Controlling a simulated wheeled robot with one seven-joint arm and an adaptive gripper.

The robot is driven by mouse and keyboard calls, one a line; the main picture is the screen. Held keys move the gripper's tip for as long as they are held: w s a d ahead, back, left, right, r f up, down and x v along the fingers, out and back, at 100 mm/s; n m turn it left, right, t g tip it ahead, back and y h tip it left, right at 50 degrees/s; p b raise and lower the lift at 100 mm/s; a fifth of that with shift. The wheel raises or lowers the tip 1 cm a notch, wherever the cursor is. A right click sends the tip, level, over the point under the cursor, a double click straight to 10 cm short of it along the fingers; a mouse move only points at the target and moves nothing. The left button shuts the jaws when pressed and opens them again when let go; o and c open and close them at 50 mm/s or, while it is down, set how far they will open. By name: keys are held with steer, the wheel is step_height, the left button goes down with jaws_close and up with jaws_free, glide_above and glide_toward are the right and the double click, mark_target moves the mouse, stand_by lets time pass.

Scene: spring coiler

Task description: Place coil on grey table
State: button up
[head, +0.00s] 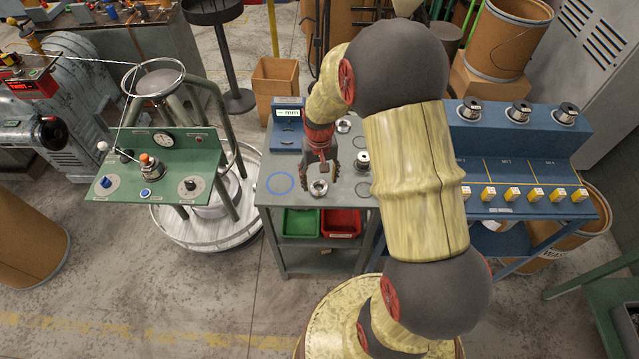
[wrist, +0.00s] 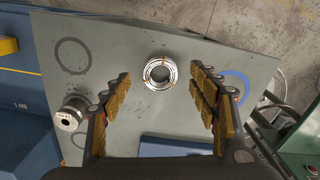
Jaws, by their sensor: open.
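A silvery metal coil (wrist: 160,73) lies flat on the grey table (wrist: 120,35). In the head view the coil (head: 318,187) is on the front part of the grey table (head: 270,208), just below my gripper (head: 322,172). In the wrist view my gripper (wrist: 160,108) has its two padded fingers spread wide, with nothing between them. The coil sits just beyond the fingertips, centred in the gap, and does not appear to be touched by either finger. My arm hides part of the table's right side in the head view.
A blue circle (head: 280,183) is marked left of the coil. A small spool (head: 362,160) and a blue display box (head: 287,125) stand on the table. Green (head: 301,223) and red (head: 341,223) bins sit underneath. A blue bench (head: 510,150) stands right, a green control panel (head: 158,165) left.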

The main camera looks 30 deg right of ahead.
step_height(320, 180, up, 8)
steer(key=p, duration=0.1)
step_height(320, 180, up, 15)
steer(key=n+t, duration=0.2)
steer(key=t, duration=0.1)
glide_above(319, 189)
steer(key=s+a, duration=0.6)
steer(key=a, duration=0.1)
steer(key=s+a+r+n+t, duration=0.1)
steer(key=s+a+r, duration=0.2)
steer(key=s, duration=0.3)
steer(key=s+a+r+n+t, duration=0.1)
steer(key=s+a+r, duration=0.2)
steer(key=s+r, duration=0.2)
steer(key=shift+s+a+r+t, duration=0.15)
steer(key=shift+s+a+t, duration=0.15)
steer(key=shift+s, duration=0.7)
step_height(319, 189, down, 4)
steer(key=b, duration=0.3)
steer(key=shift+b, duration=0.35)
